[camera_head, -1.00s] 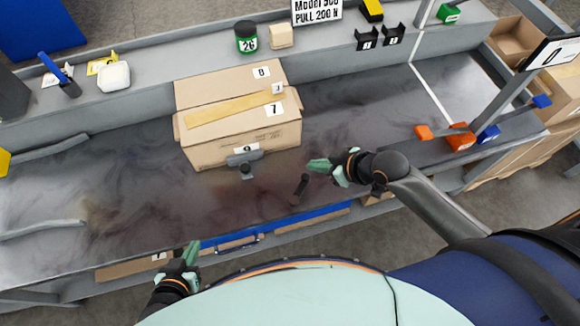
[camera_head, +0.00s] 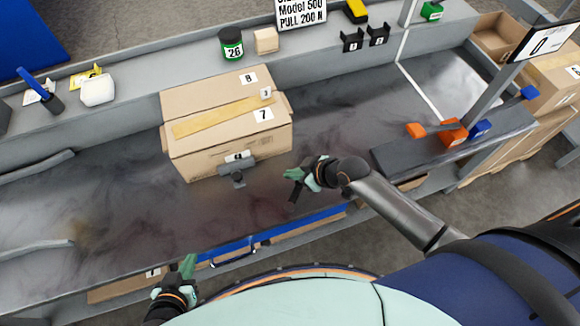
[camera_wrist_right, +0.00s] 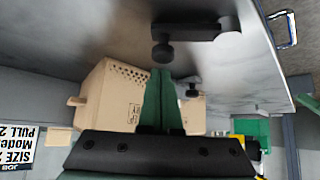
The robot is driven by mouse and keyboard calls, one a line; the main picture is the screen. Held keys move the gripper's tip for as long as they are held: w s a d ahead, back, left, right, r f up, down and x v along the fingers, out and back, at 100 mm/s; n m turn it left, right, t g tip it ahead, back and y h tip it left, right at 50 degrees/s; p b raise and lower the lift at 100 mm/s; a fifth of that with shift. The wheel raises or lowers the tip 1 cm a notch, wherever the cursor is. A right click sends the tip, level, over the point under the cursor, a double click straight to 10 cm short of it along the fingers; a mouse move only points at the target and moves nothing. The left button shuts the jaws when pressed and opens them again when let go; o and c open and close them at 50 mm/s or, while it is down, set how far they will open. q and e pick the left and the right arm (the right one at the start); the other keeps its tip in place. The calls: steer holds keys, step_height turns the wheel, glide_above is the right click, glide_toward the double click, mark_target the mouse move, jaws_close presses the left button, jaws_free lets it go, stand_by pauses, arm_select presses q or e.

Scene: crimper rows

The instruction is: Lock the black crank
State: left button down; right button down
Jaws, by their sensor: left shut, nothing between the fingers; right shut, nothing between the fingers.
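A small black crank (camera_head: 293,194) lies at the front of the dark benchtop, partly hidden by my right gripper in the head view. In the right wrist view a dark arm with a round knob (camera_wrist_right: 196,30) appears large above the fingertips; it looks like this crank. My right gripper (camera_head: 289,174) is shut and empty, just above and beside the crank; contact cannot be told. Its green fingers (camera_wrist_right: 161,78) are together in the wrist view. My left gripper (camera_head: 187,262) is shut and empty near the bench's front edge at lower left.
A second, grey crank-like fitting (camera_head: 237,172) stands before a cardboard box (camera_head: 225,130). Orange handles (camera_head: 452,133) and blue ones (camera_head: 480,128) sit on a block at the right. A blue drawer (camera_head: 235,250) is below the front edge. The benchtop's left is mostly clear.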

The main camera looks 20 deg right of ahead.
steer(key=shift+s+d, duration=0.4)
steer(key=shift+s, duration=0.05)
steer(key=shift+f, duration=0.1)
steer(key=shift+s+p, duration=0.1)
steer(key=shift+p, duration=0.35)
steer(key=shift+d+m, duration=0.15)
steer(key=shift+m, duration=0.15)
